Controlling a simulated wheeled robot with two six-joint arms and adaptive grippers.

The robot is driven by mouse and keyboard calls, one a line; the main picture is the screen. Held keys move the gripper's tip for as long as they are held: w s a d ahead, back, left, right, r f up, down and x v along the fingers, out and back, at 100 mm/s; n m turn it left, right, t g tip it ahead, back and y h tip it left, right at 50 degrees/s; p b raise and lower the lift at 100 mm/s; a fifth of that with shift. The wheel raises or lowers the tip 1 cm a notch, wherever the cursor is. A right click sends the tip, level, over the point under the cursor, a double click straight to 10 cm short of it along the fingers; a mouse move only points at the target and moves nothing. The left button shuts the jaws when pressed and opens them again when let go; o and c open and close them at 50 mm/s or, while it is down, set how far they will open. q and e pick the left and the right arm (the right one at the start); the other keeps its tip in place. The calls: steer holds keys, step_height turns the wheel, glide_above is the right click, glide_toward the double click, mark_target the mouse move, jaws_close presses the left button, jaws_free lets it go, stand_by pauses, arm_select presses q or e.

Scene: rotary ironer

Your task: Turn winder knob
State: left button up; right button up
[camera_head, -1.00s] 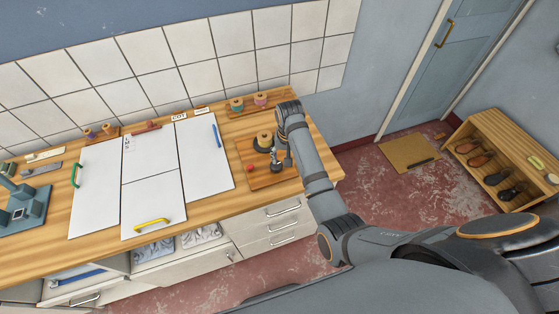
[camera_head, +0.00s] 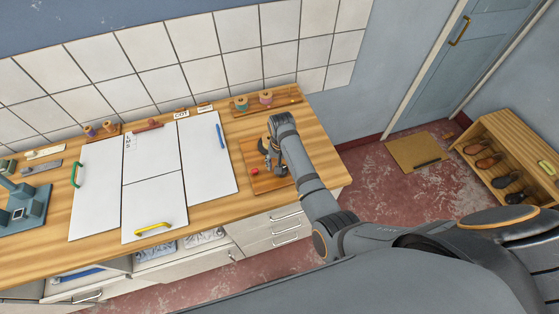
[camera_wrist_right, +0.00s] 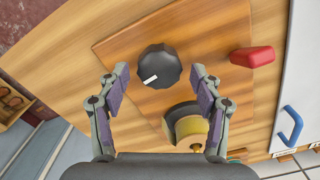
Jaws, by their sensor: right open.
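The winder knob is a black faceted knob (camera_wrist_right: 158,66) with a white mark, on a wooden board (camera_wrist_right: 125,48), in the right wrist view. My right gripper (camera_wrist_right: 160,74) is open, with one finger on each side of the knob and a gap on both sides. In the head view my right gripper (camera_head: 271,165) hangs over the board (camera_head: 252,152) and mostly hides the knob. A spool with yellow and dark parts (camera_wrist_right: 187,124) is on the board near the right finger. My left gripper is not in view.
A red piece (camera_wrist_right: 252,57) sits at the board's edge; it also shows in the head view (camera_head: 255,171). White panels (camera_head: 208,155) lie left of the board. A rack with thread spools (camera_head: 265,97) stands behind. Bare counter (camera_head: 315,150) lies to the right.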

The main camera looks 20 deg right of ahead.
steer(key=shift+s+f, duration=0.1)
steer(key=shift+f, duration=0.15)
steer(key=shift+s+a+r, duration=0.1)
steer(key=shift+s, duration=0.15)
steer(key=shift+c, duration=1.2)
steer(key=shift+w, duration=0.1)
steer(key=c, duration=0.9)
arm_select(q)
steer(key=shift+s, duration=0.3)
